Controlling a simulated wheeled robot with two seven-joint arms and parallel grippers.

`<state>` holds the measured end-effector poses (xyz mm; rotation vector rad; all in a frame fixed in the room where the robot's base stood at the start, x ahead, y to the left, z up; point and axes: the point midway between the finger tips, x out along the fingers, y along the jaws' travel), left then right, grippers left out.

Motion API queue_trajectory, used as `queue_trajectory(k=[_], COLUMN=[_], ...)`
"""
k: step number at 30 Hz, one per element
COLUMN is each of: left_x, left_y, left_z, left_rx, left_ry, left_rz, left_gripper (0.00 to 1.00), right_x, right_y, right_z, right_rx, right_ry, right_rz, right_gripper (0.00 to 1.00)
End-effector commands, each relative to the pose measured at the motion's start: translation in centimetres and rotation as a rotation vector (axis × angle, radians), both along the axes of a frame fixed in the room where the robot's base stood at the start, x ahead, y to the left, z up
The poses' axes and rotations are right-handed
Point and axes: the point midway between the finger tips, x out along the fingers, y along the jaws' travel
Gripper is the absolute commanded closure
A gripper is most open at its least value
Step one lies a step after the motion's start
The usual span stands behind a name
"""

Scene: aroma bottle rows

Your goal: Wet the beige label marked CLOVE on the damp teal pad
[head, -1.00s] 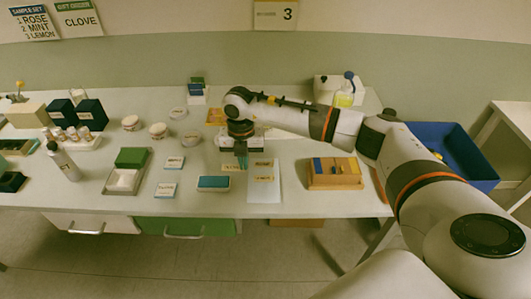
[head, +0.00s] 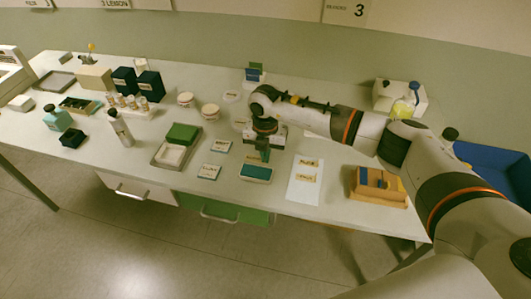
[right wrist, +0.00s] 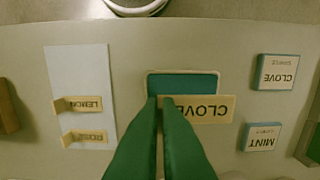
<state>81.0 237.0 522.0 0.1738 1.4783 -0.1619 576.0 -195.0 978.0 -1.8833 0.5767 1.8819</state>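The beige CLOVE label (right wrist: 212,109) shows in the right wrist view, its lettering upside down. It is between the green fingertips of my right gripper (right wrist: 160,100) and sticks out to the right. The teal pad (right wrist: 183,82) sits in a pale tray just beyond the fingertips, and the label overlaps its near edge in the picture. I cannot tell whether label and pad touch. In the head view my right gripper (head: 264,158) points down at the back edge of the teal pad (head: 256,174). My left gripper is not in view.
A white sheet (head: 303,195) with LEMON (right wrist: 88,103) and ROSE (right wrist: 88,137) labels lies beside the pad. CLOVE (right wrist: 277,72) and MINT (right wrist: 262,136) tiles lie on its other side. A wooden box (head: 378,198) stands farther right; bottles and boxes crowd the left.

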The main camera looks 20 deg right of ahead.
Motion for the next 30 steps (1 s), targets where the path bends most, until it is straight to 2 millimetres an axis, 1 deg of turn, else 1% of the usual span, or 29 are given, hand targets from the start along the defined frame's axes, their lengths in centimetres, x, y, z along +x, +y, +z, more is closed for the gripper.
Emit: queue_trajectory(k=[1,9,15,20,30], left_x=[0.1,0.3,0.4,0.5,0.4], left_y=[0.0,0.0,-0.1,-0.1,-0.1], left_z=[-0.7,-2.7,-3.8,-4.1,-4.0], left_rx=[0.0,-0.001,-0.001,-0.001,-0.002], left_ry=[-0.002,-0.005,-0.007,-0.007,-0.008], left_rz=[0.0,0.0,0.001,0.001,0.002], left_gripper=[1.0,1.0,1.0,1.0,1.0], right_x=[0.0,0.0,0.0,0.0,0.0], right_y=[0.0,0.0,0.0,0.0,0.0], right_z=[-0.8,-3.5,-5.0,-5.4,-5.3], right_rx=[0.0,0.0,0.001,0.0,0.0], right_ry=[0.0,0.0,0.001,0.0,0.0], right_rz=[0.0,0.0,0.001,0.001,0.001], right_gripper=[1.0,1.0,1.0,1.0,1.0])
